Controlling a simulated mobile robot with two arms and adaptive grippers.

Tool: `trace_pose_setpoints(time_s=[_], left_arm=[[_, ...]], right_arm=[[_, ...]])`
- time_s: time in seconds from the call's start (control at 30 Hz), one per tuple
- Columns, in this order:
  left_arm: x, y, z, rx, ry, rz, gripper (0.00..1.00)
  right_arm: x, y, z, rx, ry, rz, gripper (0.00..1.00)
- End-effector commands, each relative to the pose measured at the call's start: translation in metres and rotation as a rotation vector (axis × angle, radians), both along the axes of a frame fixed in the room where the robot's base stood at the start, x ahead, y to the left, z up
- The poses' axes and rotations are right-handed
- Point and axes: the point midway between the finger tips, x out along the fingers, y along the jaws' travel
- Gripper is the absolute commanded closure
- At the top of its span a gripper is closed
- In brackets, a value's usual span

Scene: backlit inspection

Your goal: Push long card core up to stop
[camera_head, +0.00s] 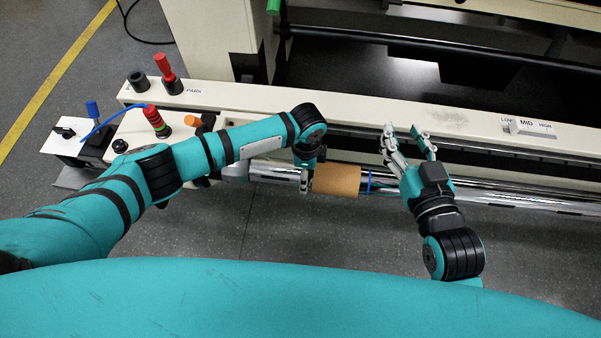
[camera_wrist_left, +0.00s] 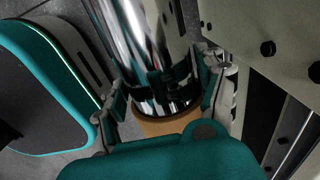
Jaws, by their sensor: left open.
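The brown card core (camera_head: 337,180) sits around the shiny metal shaft (camera_head: 273,171). A thin blue band (camera_head: 367,182) lies on the shaft just right of the core, with at most a narrow gap; I cannot tell whether it is the stop. My left gripper (camera_head: 304,178) is open at the core's left end, its fingers straddling the shaft. In the left wrist view its fingers (camera_wrist_left: 168,92) stand either side of the shaft, and the core (camera_wrist_left: 168,124) shows partly behind the gripper body. My right gripper (camera_head: 407,143) is open and empty, right of the band, fingers pointing to the machine.
A pale machine rail (camera_head: 400,115) runs behind the shaft, with a LOW/MID/HIGH slider (camera_head: 533,127) at right. A control panel with a red-handled lever (camera_head: 166,72), a red-topped post (camera_head: 155,120) and a blue lever (camera_head: 93,110) stands left. The shaft right of my right gripper is bare.

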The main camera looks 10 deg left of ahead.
Motion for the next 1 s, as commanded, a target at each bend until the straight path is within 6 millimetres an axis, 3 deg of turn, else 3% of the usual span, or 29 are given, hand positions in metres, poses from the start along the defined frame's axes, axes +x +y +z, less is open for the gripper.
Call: trace_pose_setpoints(time_s=[1.0], left_arm=[[-0.001, -0.023, 0.000, 0.001, 0.000, 0.000, 0.28]], right_arm=[[0.002, 0.002, 0.008, 0.012, -0.044, 0.004, 0.60]])
